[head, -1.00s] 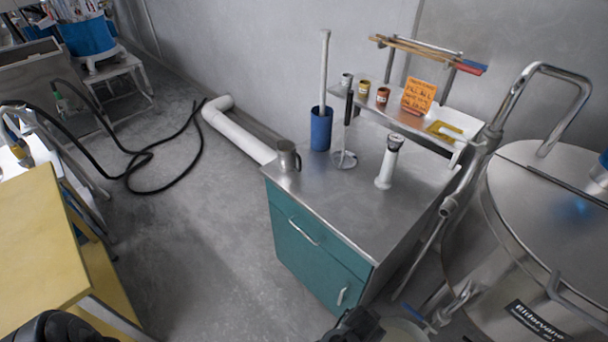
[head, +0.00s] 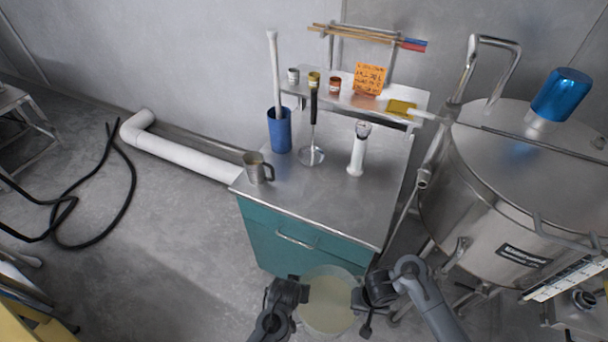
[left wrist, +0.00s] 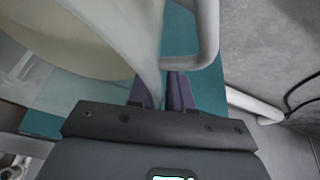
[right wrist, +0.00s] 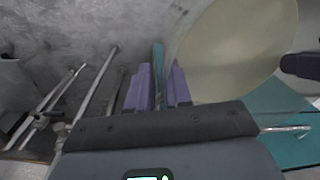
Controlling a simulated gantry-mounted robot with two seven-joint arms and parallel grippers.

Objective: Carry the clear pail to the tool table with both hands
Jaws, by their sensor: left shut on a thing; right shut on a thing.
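The clear pail (head: 328,305) is held between my two grippers in front of the teal cabinet, its pale round top facing up in the head view. My left gripper (head: 300,292) is shut on its left side; in the left wrist view its purple fingers (left wrist: 168,92) meet the pail wall (left wrist: 135,35) beside a pale handle. My right gripper (head: 358,298) is shut on the right side; its purple fingers (right wrist: 160,88) are against the pail's edge (right wrist: 225,50) in the right wrist view. The tool table (head: 325,205) has a steel top and teal drawers, just beyond the pail.
On the table stand a metal mug (head: 256,168), a blue holder (head: 279,130), a whisk-like tool (head: 312,153) and a white-handled tool (head: 358,150). A raised shelf (head: 345,98) runs along the back. A steel tank (head: 520,200) stands right. The front tabletop is clear.

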